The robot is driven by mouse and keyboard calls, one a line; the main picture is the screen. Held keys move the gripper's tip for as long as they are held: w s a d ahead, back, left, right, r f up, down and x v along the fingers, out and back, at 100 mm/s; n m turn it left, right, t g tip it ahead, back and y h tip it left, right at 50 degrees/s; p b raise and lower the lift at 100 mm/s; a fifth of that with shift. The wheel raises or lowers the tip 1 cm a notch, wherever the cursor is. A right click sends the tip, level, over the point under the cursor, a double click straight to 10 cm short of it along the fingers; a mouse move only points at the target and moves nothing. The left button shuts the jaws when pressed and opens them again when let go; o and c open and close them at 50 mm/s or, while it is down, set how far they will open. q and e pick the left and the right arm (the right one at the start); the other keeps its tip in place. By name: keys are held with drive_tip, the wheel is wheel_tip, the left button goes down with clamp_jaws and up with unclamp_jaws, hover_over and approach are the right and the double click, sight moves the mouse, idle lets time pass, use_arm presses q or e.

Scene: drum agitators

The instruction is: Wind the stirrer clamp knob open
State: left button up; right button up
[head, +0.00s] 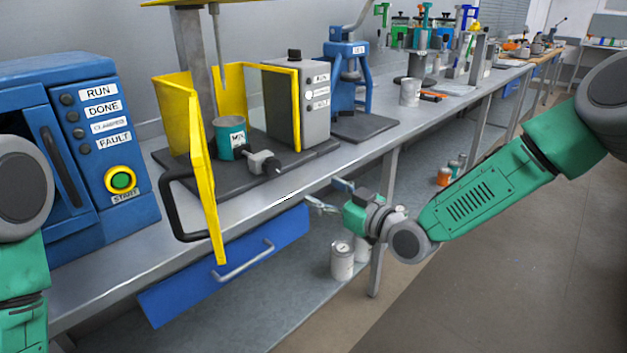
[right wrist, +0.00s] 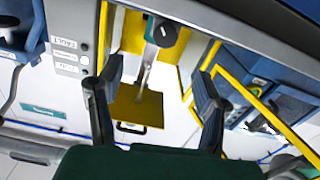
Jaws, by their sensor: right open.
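The stirrer clamp (head: 259,157) is a small grey block beside the teal mixing pot (head: 230,138), with a dark round knob (head: 272,166) on its front right side. My right gripper (head: 325,193) is open and empty, in front of the bench edge and lower right of the knob, apart from it. In the right wrist view the open fingers of my right gripper (right wrist: 158,75) frame a gap. A dark round knob (right wrist: 166,33) on a grey part shows beyond them near the top. My left gripper is not in view; only part of my left arm shows.
An open yellow guard door (head: 209,190) with a black handle juts past the bench edge. A grey control box (head: 287,115) stands right of the clamp. Below is a blue drawer front (head: 200,282). A can (head: 342,262) stands on the lower shelf. Space before the bench is clear.

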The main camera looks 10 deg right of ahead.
approach(275, 170)
drive_tip(key=a, duration=0.2)
drive_tip(key=w, duration=0.2)
drive_tip(key=w+a, duration=0.1)
drive_tip(key=w, duration=0.1)
drive_tip(key=w+b, duration=0.1)
drive_tip(key=w, duration=0.1)
drive_tip(key=shift+w+a, duration=0.5)
drive_tip(key=shift+w, duration=0.05)
drive_tip(key=shift+w+a, duration=0.15)
drive_tip(key=shift+a, duration=0.6)
drive_tip(key=shift+a+r, duration=0.1)
drive_tip(key=shift+a, duration=0.3)
drive_tip(key=shift+d, duration=0.35)
drive_tip(key=c, duration=1.1)
drive_tip(key=shift+w+d, duration=0.1)
drive_tip(key=shift+d, duration=0.2)
drive_tip(key=shift+c, duration=0.3)
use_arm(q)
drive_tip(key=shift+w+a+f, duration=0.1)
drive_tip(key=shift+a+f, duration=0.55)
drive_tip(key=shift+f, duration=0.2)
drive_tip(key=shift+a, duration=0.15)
use_arm(e)
drive_tip(key=shift+a, duration=0.15)
